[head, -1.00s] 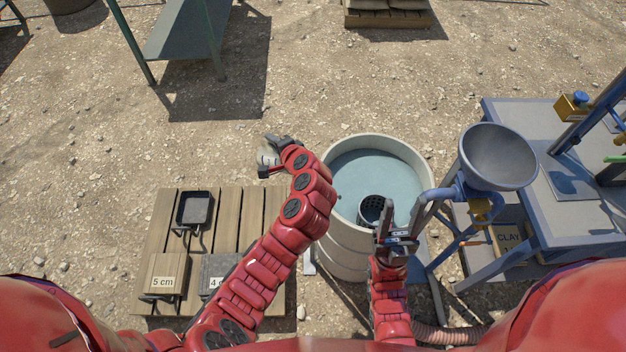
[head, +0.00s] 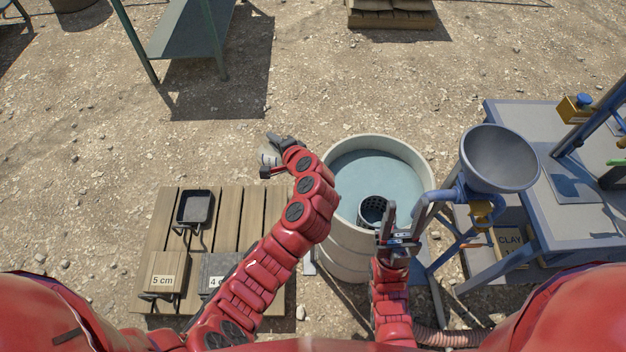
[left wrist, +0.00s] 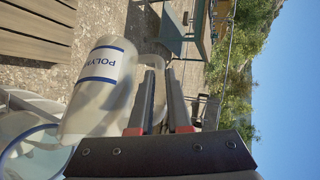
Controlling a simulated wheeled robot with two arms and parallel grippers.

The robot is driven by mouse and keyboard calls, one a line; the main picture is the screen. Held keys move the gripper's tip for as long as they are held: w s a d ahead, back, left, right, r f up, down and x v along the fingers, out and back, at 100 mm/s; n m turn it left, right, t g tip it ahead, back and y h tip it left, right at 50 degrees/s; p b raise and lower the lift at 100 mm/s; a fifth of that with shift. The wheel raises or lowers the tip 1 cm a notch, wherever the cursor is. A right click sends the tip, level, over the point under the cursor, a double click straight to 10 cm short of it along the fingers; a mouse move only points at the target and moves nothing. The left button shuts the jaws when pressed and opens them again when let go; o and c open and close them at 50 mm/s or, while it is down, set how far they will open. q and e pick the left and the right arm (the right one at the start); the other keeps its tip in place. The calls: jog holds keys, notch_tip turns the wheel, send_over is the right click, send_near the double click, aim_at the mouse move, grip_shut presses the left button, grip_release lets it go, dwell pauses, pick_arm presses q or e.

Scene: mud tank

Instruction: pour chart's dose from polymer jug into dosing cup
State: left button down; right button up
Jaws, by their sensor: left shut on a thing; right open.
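The polymer jug (left wrist: 95,85) is pale with blue bands and partly readable "POLYM" lettering. My left gripper (left wrist: 165,100) is shut on its handle, and the jug looks tilted well over against the horizon. In the head view only a small part of the jug (head: 267,156) shows beyond my left gripper (head: 276,157), above the ground left of the tank. My right gripper (head: 400,232) is open and empty in front of the tank. I cannot make out the dosing cup or the chart for certain.
A round tank (head: 341,235) of bluish water holds a dark perforated basket (head: 372,211). A grey funnel (head: 499,157) stands at right beside a blue-grey bench (head: 580,220). A slatted pallet (head: 230,207) at left carries a black pan (head: 195,208) and a "5 cm" block (head: 163,271).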

pick_arm(q)
jog(key=shift+d+r, duration=0.2)
dwell(0.9)
